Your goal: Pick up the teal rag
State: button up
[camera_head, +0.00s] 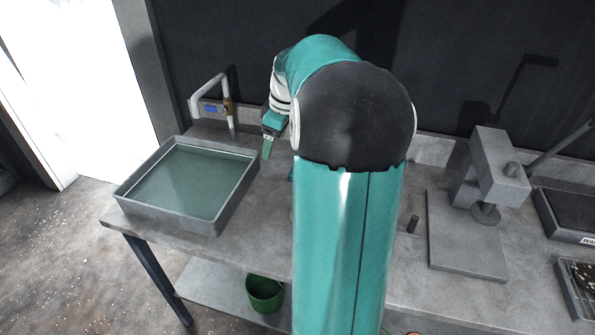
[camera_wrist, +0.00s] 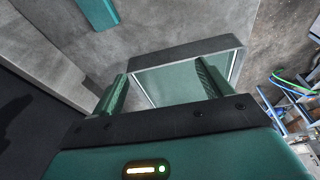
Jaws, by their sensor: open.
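A flat teal piece, which looks like the teal rag (camera_wrist: 97,12), lies on the grey bench top at the upper left edge of the wrist view, partly cut off by the frame. In the head view my arm hides most of that area; only a small teal bit shows at the arm's left edge, and I cannot tell if it is the rag. My gripper (camera_wrist: 162,72) is open and empty, its two green fingers apart. In the head view it also shows (camera_head: 267,148), above the bench, right of the basin and away from the rag.
A grey square basin (camera_head: 234,208) with a greenish inside stands at the bench's left end, with a white pipe (camera_head: 194,105) behind it. A grey press-like stand (camera_head: 465,250) is at the right. A green bucket (camera_head: 265,292) sits on the lower shelf. A dark wall is behind.

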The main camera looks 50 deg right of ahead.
jog(key=s+d+f+t+y, duration=0.1)
jog(key=s+d+f, duration=0.2)
jog(key=d, duration=0.5)
jog(key=s+d+f, duration=0.3)
jog(key=d, duration=0.5)
jog(key=shift+n, duration=0.4)
jog(key=x, duration=1.4)
jog(key=shift+a, duration=0.2)
jog(key=shift+r, duration=0.1)
jog(key=shift+c, duration=0.5)
jog(key=c, duration=1)
